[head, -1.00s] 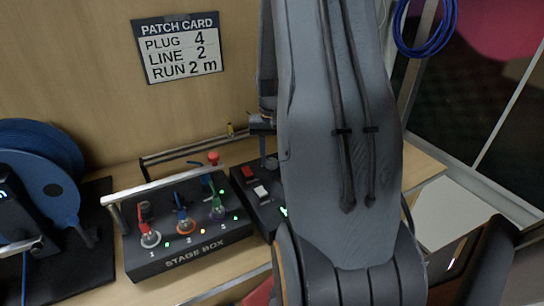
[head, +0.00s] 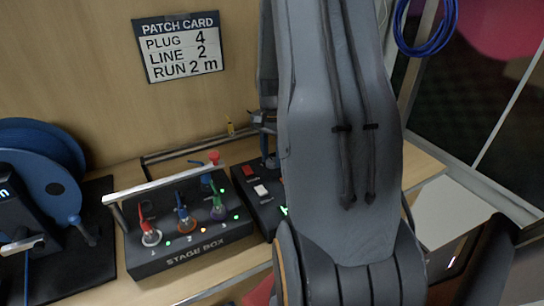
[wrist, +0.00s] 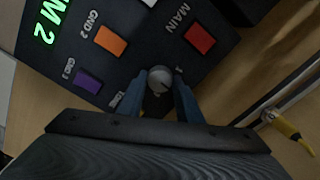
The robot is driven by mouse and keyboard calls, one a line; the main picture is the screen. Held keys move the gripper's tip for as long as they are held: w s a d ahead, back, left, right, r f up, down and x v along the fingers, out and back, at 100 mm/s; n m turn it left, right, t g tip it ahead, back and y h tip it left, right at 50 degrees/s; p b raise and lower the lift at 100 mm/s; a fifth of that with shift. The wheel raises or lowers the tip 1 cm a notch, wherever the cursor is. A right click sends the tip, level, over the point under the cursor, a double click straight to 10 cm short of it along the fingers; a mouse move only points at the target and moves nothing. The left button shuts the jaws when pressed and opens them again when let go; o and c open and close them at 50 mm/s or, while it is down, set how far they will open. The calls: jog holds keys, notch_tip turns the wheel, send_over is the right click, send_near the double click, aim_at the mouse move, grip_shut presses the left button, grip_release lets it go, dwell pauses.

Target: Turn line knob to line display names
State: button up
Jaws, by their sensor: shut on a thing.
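In the wrist view my gripper (wrist: 158,95) is shut on the small round grey line knob (wrist: 160,76), with a blue-grey finger on each side of it. The knob stands at the edge of a black panel (head: 243,182); the lettering around it is partly hidden by the fingers. The green display (wrist: 47,22) is cut off by the frame and reads "M 2" in its visible part. In the head view my arm hides most of the panel. The patch card (head: 180,48) on the wall reads plug 4, line 2, run 2 m.
The panel carries a red MAIN button (wrist: 200,39), an orange GND 2 button (wrist: 110,40) and a purple button (wrist: 88,81). A blue cable reel (head: 45,178) is at far left.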

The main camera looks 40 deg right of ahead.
aim_at(272, 160)
dwell(0.3)
jog(key=o, duration=1)
jog(key=shift+o, duration=0.2)
jog(key=shift+r+b, duration=0.85)
jog(key=shift+r, duration=3.1)
